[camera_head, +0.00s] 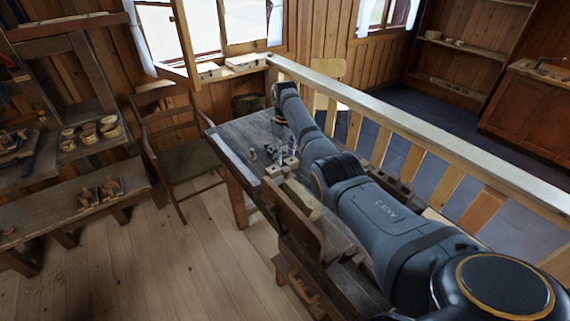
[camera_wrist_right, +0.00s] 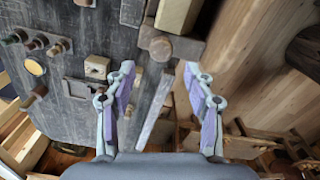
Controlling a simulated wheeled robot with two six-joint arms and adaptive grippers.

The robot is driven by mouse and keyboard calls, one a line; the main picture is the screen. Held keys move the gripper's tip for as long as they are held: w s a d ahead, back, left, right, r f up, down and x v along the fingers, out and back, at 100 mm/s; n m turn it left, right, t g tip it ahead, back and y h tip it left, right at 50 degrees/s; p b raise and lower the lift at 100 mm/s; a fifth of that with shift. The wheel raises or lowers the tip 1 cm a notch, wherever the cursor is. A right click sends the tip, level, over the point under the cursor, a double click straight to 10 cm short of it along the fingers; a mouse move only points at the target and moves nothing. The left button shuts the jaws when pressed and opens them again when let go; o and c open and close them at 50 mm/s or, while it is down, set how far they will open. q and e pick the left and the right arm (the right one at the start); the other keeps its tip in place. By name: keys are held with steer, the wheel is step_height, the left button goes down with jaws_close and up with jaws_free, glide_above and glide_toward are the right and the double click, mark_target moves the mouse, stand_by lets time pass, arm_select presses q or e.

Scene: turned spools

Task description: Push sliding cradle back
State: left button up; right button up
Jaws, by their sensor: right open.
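The grey wooden workbench (camera_head: 240,135) holds small wooden fittings. In the right wrist view, a wooden block with a round knob (camera_wrist_right: 160,48) sits at the end of a pale squared beam (camera_wrist_right: 178,14); I cannot tell for certain whether it is the sliding cradle. A small pale block with a hole (camera_wrist_right: 97,66) stands to its left, beside a dark plate (camera_wrist_right: 76,88). My right gripper (camera_wrist_right: 160,72) is open and empty, its fingers on either side of the view below the knob. In the head view it (camera_head: 290,152) is low over the bench. My left gripper is out of view.
Several turned spools (camera_wrist_right: 36,43) stand at the bench's left in the wrist view. A railing (camera_head: 400,122) runs behind the bench and a chair (camera_head: 180,150) stands left of it.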

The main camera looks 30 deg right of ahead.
step_height(320, 180, up, 7)
steer(key=shift+f, duration=0.15)
stand_by(0.4)
